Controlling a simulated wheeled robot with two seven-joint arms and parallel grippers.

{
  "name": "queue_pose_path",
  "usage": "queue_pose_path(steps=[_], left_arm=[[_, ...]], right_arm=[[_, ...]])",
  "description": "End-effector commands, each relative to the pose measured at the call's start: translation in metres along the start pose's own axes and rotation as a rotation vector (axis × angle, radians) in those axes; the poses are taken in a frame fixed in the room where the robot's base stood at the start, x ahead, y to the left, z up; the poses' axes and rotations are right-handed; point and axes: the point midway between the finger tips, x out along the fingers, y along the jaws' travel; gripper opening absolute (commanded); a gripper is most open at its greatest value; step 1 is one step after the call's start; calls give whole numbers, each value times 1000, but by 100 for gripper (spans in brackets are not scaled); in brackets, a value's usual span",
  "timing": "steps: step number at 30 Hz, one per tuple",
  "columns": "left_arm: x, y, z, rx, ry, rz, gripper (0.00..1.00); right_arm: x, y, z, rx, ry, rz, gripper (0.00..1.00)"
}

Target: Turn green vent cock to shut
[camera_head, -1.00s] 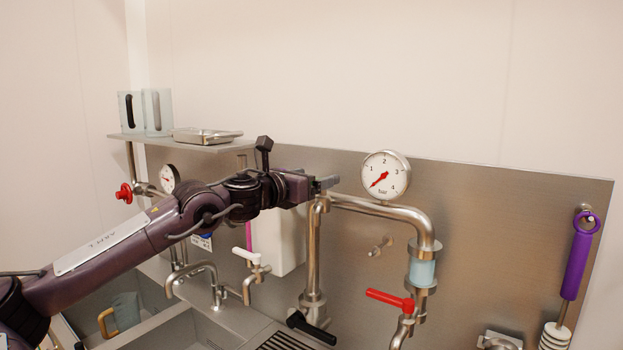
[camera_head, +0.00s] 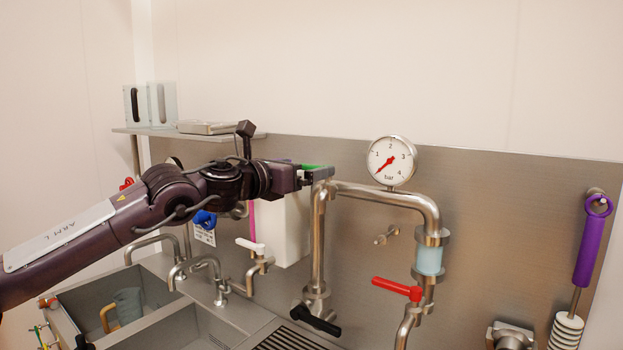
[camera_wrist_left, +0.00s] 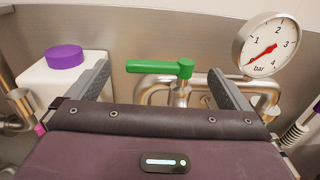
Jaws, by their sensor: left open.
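The green vent cock (camera_wrist_left: 160,67) shows in the left wrist view as a lever pointing left from its pivot on top of the steel pipe. It lies between the two fingers of my left gripper (camera_wrist_left: 160,82), which is open. Whether either finger touches it I cannot tell. In the head view a bit of the green lever (camera_head: 312,167) shows at the left gripper (camera_head: 318,174), at the top of the pipe (camera_head: 318,215); the rest is hidden by the gripper. My right gripper is not in view.
A pressure gauge (camera_head: 391,161) stands on the pipe just right of the gripper. A red lever (camera_head: 397,288) and a black lever (camera_head: 315,319) sit lower. The wall above is clear.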

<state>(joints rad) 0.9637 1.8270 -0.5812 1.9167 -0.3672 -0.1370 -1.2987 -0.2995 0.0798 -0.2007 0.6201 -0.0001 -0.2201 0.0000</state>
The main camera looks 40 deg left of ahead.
Motion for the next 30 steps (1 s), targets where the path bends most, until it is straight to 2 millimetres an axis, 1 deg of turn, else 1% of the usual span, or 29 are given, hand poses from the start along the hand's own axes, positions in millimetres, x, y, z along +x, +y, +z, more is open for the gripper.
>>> queue_pose_path(steps=[1,4,8,30], left_arm=[[-8,1,-4,4,-1,4,100],[-19,1,-2,3,-2,2,100],[-26,0,-1,1,-1,2,100],[-27,0,1,-1,-1,0,100]], right_arm=[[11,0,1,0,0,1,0],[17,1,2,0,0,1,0],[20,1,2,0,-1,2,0],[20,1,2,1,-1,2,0]])
